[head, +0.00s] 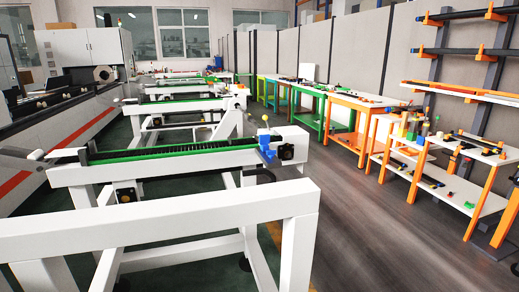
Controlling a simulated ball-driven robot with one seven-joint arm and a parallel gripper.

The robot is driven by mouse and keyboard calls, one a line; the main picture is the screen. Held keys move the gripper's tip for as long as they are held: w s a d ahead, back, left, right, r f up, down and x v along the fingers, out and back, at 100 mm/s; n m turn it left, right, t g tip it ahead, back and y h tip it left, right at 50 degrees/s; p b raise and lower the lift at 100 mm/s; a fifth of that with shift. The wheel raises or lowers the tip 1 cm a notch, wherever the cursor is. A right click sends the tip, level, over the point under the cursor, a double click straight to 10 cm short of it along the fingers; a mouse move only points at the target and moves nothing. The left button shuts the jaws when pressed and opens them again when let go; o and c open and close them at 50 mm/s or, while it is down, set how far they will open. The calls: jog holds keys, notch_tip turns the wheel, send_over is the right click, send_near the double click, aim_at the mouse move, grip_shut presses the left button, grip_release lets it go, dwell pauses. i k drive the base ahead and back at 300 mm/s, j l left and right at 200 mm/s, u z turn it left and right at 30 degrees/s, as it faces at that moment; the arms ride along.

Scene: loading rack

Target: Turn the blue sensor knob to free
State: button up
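A small blue part (268,153), perhaps the blue sensor, is fixed at the right end of the white rack beam with the green strip (170,151). A black block (288,153) sits just right of it, and a thin stalk with a yellow ball (264,117) rises above it. The knob is too small to make out, and its setting cannot be told. My gripper is not in view.
A white frame beam (170,225) crosses the near foreground. More white racks (190,105) stand behind. Orange and green workbenches (365,103) and a shelf cart (450,190) line the right. The grey floor (370,225) between is clear. A machine (60,125) stands left.

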aim_at(270, 154)
jog(key=i+j, duration=0.2)
jog(key=i, duration=0.2)
jog(key=i+j, duration=0.2)
jog(key=i, duration=0.15)
jog(key=i+j, duration=0.25)
jog(key=i, duration=0.15)
jog(key=l, duration=0.2)
